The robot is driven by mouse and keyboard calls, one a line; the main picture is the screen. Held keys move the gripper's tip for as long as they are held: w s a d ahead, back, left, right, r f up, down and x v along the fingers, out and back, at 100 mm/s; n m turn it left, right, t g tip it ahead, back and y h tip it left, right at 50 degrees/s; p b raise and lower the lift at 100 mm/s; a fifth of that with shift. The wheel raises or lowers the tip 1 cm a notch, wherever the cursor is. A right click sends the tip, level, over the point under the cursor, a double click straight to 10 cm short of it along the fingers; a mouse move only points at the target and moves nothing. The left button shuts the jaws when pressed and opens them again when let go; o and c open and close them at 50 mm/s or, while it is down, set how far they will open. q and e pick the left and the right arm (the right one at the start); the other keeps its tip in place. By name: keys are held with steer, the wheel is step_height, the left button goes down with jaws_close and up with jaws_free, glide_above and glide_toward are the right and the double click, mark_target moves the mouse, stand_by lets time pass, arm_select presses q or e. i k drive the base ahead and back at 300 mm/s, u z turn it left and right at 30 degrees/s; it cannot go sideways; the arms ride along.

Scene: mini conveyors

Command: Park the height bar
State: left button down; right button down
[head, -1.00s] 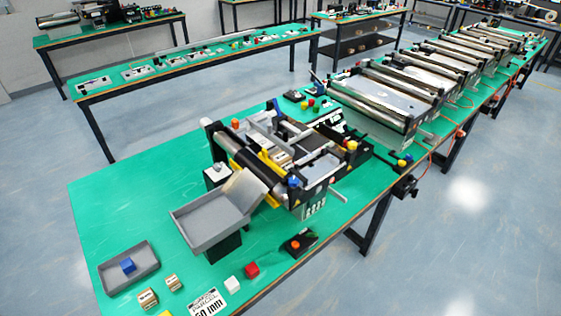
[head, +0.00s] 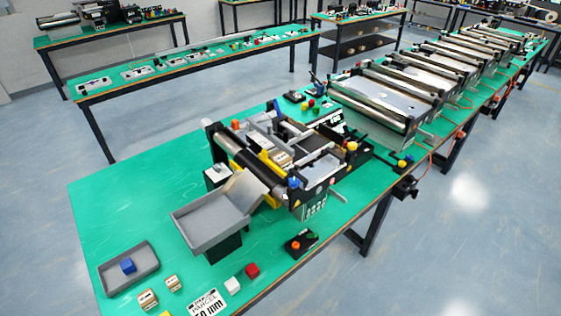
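Neither of my grippers shows in the head view. A mini conveyor (head: 240,158) with a dark belt, black end plates and yellow side parts stands on the near green table. Grey bars and brackets (head: 287,126) cross above its far part. I cannot tell for sure which of these is the height bar. A white label card (head: 208,304) with black print lies at the table's front edge, partly cut off.
A grey chute tray (head: 205,237) stands at the conveyor's near end. The table's left part is clear.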

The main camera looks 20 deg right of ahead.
mark_target(268, 132)
steer(key=k, duration=0.5)
steer(key=z, duration=1)
steer(key=i, duration=0.75)
steer(key=u, duration=1.1)
